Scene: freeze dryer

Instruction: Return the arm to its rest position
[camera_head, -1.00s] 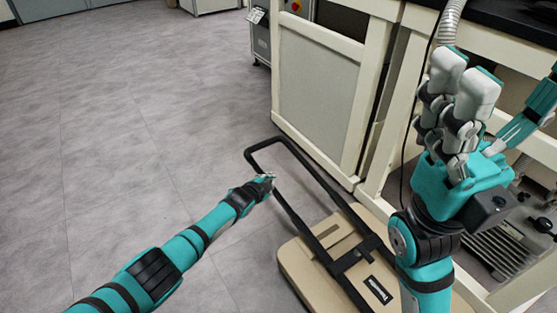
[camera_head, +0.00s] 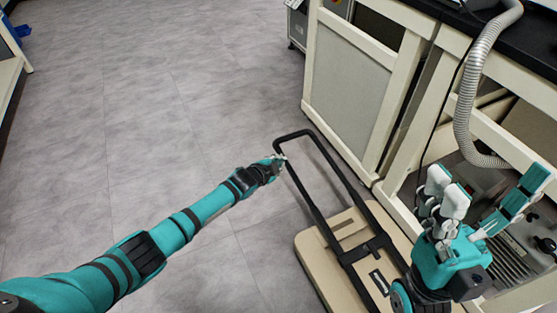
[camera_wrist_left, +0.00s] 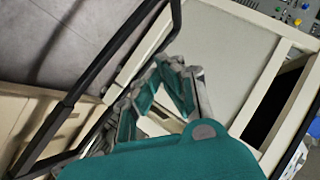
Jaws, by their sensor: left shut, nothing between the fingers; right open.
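My left arm (camera_head: 180,228) reaches in from the lower left of the head view, over the floor. Its gripper (camera_head: 280,160) is at the black handle of a cart (camera_head: 302,132), and I cannot tell whether it touches it. In the left wrist view the left gripper (camera_wrist_left: 165,92) is shut and empty, with the handle bar (camera_wrist_left: 95,95) to its left. My right gripper (camera_head: 448,195) is open and empty at the right of the head view, its fingers pointing up, in front of the bench frame.
The cart's beige platform (camera_head: 312,255) stands on the floor beside the cream bench frame (camera_head: 365,85). A grey corrugated hose (camera_head: 468,105) hangs from the black worktop (camera_head: 535,35). A metal machine (camera_head: 505,245) sits under the bench at right. The grey floor (camera_head: 150,110) at left is clear.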

